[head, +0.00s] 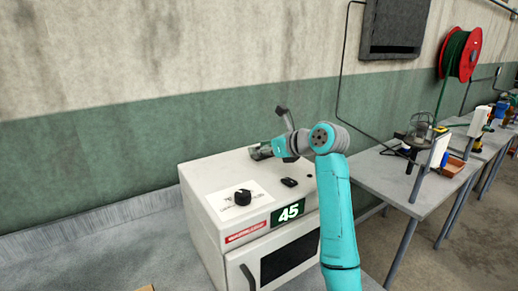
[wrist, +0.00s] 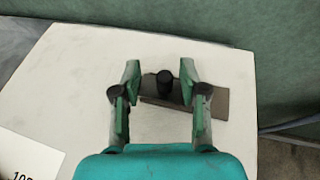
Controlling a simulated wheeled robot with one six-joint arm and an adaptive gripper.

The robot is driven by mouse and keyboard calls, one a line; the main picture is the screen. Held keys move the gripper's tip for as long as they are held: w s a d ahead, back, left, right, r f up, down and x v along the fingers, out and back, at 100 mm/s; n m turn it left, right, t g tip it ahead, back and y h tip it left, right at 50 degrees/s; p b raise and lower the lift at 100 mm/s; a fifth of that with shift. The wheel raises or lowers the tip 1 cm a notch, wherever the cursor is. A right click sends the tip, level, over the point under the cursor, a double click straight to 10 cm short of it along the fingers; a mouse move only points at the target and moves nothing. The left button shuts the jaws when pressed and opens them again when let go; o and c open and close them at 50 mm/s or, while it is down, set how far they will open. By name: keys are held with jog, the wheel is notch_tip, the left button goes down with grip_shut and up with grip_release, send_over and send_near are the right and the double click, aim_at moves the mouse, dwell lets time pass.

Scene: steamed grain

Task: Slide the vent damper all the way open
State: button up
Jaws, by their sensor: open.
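The vent damper (wrist: 218,103) is a flat grey-brown plate on the white top of the steamer cabinet, with an upright black knob (wrist: 165,78) on it. My gripper (wrist: 160,72) is open in the wrist view, its green-padded fingers on either side of the knob with gaps between. The fingers hide parts of the plate, so I cannot tell how far the damper is open. In the head view my gripper (head: 259,152) is low over the back of the cabinet top, and the damper is hidden there.
The white cabinet (head: 232,225) bears a "45" label and a dark door window. On its top are a black dial (head: 243,197) on a printed panel and a small black part (head: 289,182). A wall stands close behind. A grey bench (head: 372,178) with equipment stands at right.

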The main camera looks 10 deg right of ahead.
jog(key=v, duration=1.1)
jog(key=shift+a, duration=0.1)
